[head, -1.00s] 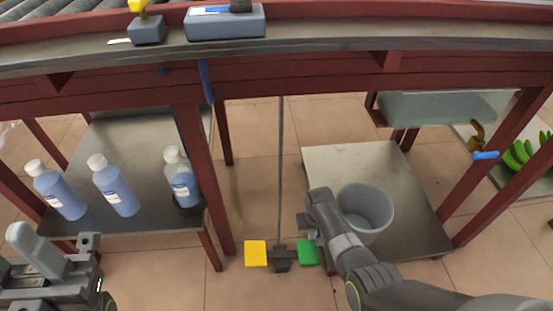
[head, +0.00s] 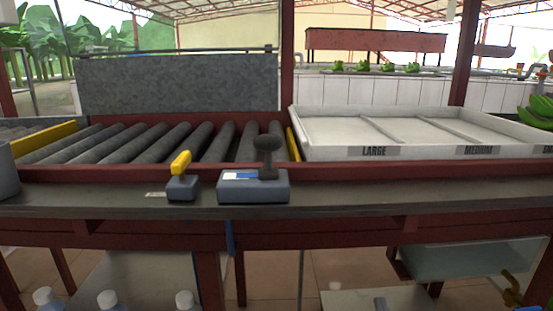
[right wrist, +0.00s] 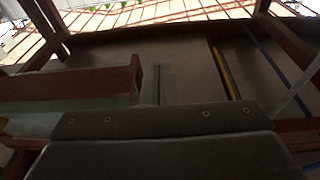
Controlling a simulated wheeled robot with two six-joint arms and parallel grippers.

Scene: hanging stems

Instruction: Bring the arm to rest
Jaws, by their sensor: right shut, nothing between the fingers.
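In the right wrist view a broad dark grey part of the gripper (right wrist: 158,125) fills the bottom of the picture. It is shut and nothing is held in it. The rest of my right arm is out of the head view. My left gripper is not in view.
A long table edge (head: 330,198) crosses the head view, bearing a yellow-handled tool (head: 181,170) and a grey-blue block with a dark knob (head: 253,186). Behind are rollers (head: 175,140) and a white sorting tray (head: 335,133). Bottle tops (head: 107,298) show lower left.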

